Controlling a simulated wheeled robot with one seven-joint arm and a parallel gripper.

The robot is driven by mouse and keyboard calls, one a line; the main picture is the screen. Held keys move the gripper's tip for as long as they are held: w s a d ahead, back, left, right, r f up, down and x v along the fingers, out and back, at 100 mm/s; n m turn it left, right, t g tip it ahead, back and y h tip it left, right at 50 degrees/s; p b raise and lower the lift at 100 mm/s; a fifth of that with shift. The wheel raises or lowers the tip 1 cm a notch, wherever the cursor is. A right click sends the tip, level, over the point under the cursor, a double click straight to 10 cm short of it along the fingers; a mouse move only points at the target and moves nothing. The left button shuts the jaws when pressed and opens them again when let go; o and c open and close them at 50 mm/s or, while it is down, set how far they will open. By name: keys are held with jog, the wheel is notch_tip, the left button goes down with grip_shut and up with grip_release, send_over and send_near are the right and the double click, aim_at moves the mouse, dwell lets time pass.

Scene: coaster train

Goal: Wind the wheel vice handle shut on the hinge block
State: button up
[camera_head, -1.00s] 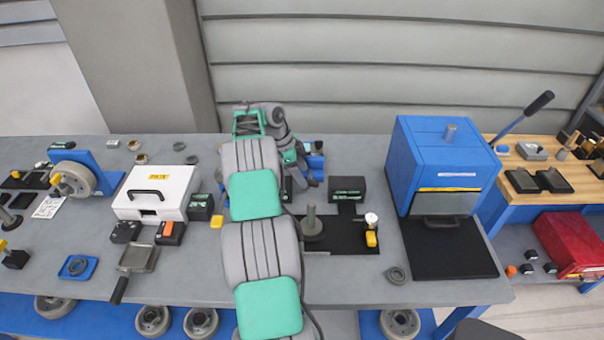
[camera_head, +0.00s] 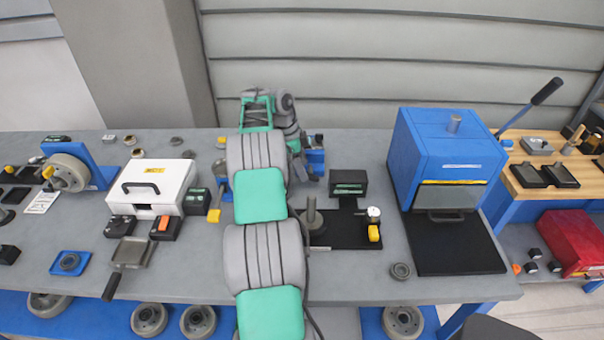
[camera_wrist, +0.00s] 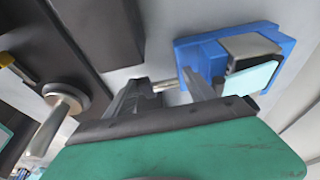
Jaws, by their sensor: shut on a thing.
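The wheel vice is a blue block with a grey metal jaw part, seen in the wrist view (camera_wrist: 188,52) at the upper right. A pale green plate (camera_wrist: 250,78), perhaps part of the hinge block, lies against the grey part. A short metal rod (camera_wrist: 166,85), which looks like the vice handle, runs from the blue block to between my fingers. My gripper (camera_wrist: 168,90) is shut on it. In the head view the vice (camera_head: 315,160) shows only partly behind my arm, at the back of the bench. The head view hides my fingertips and the handle.
A black plate (camera_head: 345,232) with an upright grey post (camera_head: 311,214) and a gauge stands in front of the vice. A blue press box (camera_head: 445,155) stands farther right, a white case (camera_head: 150,188) left.

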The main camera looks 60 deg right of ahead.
aim_at(311, 171)
jog(key=t+b, duration=0.1)
jog(key=b, duration=0.3)
jog(key=f+y+b, duration=0.1)
jog(key=b, duration=0.2)
jog(key=shift+s+d+f+t+b, duration=0.15)
jog(key=shift+s+f+t+b, duration=0.05)
jog(key=shift+s+t+b, duration=0.2)
jog(key=shift+c, duration=0.2)
jog(key=t+b, duration=0.1)
jog(key=b, duration=0.3)
jog(key=shift+s+r+y, duration=0.1)
jog(key=shift+r+y, duration=0.05)
jog(key=shift+y, duration=0.15)
jog(key=shift+c, duration=0.3)
jog(key=shift+s+d+r+t+b, duration=0.1)
jog(key=shift+s+r+t+b, duration=0.15)
jog(key=shift+r+t+b, duration=0.65)
jog(key=shift+c, duration=0.7)
jog(key=shift+s+y, duration=0.1)
jog(key=shift+y, duration=0.3)
jog(key=r+t+p, duration=0.1)
jog(key=p, duration=0.2)
jog(key=shift+s+y, duration=0.2)
jog(key=shift+y, duration=0.1)
jog(key=p, duration=0.3)
jog(key=shift+s+d+r+t, duration=0.1)
jog(key=shift+s+r+t, duration=0.05)
jog(key=shift+t, duration=0.15)
jog(key=p, duration=0.2)
jog(key=shift+t+p, duration=0.3)
